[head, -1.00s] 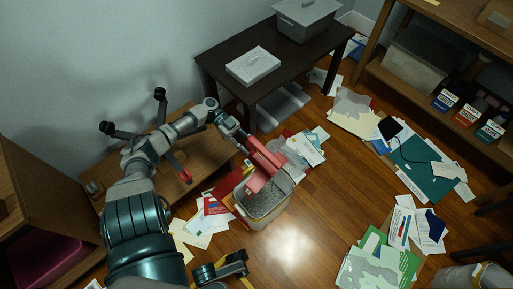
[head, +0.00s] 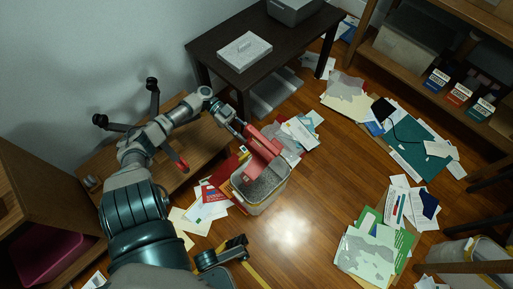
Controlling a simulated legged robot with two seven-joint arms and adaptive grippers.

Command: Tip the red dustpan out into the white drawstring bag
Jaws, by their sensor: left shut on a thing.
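The red dustpan (head: 262,148) is tilted steeply, its lower end over the mouth of an open, pale bin-like container (head: 268,206). This seems to be the white bag; I cannot make out a drawstring. Grey, fine material (head: 262,184) lies inside its pale rim. My left gripper (head: 243,131) is shut on the dustpan at its upper left end, above and behind the container. The dustpan's inner face and whether anything is on it cannot be told.
Loose papers (head: 208,203) lie left of the container. A dark table (head: 290,35) with a pale box stands behind. More papers cover the right floor; the floor (head: 310,205) just right of the container is bare.

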